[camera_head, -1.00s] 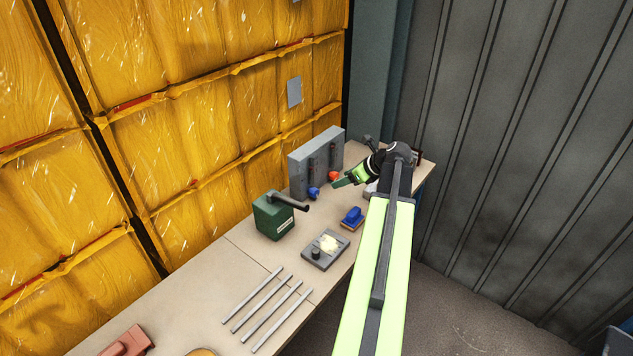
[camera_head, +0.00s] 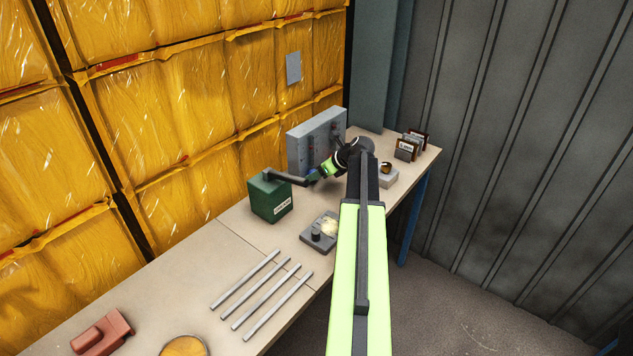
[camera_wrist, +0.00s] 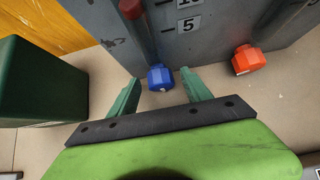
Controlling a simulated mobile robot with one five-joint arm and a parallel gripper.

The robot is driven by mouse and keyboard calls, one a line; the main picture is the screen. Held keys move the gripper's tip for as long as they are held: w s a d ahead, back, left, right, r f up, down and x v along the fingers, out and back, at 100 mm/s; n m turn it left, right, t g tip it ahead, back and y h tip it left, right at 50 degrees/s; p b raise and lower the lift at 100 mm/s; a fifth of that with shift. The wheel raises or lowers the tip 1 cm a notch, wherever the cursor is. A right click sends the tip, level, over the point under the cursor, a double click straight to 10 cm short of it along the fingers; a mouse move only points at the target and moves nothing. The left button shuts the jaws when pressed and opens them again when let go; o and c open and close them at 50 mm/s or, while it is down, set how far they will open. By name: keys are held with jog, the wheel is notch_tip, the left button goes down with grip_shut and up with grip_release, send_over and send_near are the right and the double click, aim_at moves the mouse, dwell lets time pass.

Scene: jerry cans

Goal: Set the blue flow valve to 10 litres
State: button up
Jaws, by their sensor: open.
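The blue valve knob (camera_wrist: 160,78) sits low on the front of a grey panel (camera_wrist: 215,35) in the wrist view. An orange-red knob (camera_wrist: 248,60) is on the same panel to the right. My gripper (camera_wrist: 165,90) is open, its two green fingers on either side of the blue knob and just short of it; I cannot tell whether they touch it. In the head view my gripper (camera_head: 318,176) is at the panel (camera_head: 318,137), and the blue knob is hidden behind it.
A green jerry can (camera_head: 270,198) stands close to the left of my gripper, and its side (camera_wrist: 40,85) fills the left of the wrist view. A grey device (camera_head: 320,232) and several metal bars (camera_head: 262,292) lie nearer on the bench. A yellow wrapped wall is behind.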

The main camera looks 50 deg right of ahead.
grip_shut()
jog(key=shift+s+a+f+n+h, duration=0.15)
jog(key=shift+a+n+h, duration=0.25)
jog(key=shift+h, duration=0.4)
jog(key=shift+a+f+n+t+h+b, duration=0.15)
jog(key=shift+n+t+h+b, duration=0.15)
jog(key=shift+n+h+b, duration=0.35)
jog(key=shift+h, duration=0.45)
jog(key=shift+d+r, duration=0.2)
grip_release()
